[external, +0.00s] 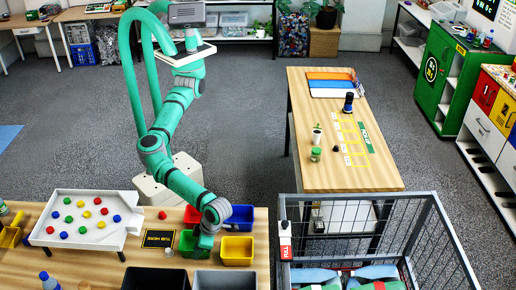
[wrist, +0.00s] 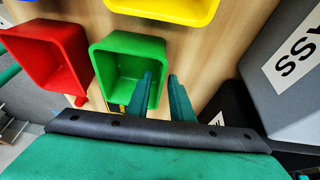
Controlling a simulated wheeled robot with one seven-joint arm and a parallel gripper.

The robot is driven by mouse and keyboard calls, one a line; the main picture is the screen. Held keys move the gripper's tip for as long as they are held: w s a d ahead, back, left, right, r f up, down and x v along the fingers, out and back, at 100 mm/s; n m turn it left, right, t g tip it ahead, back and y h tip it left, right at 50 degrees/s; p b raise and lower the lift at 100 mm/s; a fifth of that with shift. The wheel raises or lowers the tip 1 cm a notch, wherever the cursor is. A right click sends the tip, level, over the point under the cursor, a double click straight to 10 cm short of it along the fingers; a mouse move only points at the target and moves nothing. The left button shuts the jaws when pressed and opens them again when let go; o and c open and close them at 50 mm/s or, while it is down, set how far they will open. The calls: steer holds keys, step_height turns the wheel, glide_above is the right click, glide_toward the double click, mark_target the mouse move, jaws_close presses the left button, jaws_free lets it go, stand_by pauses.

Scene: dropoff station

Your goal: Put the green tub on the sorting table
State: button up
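The green tub (external: 193,246) stands on the near wooden table (external: 75,262), partly hidden by my arm. In the wrist view the green tub (wrist: 128,68) is upright and looks empty. My gripper (external: 205,232) is low over the tub's right side. In the wrist view my gripper (wrist: 163,82) is open, with a gap between its fingers. The left finger overlaps the tub's right wall and the right finger is outside it. I cannot tell whether either touches. A second wooden table (external: 335,172) stands at right; nothing readable marks either as the sorting table.
A red tub (wrist: 48,55), a yellow tub (external: 237,251) and a blue tub (external: 240,214) crowd the green one. Dark bins (external: 155,279) stand in front; a wire cart (external: 375,212) is at right.

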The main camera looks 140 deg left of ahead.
steer(key=v, duration=0.9)
steer(key=shift+r, duration=0.3)
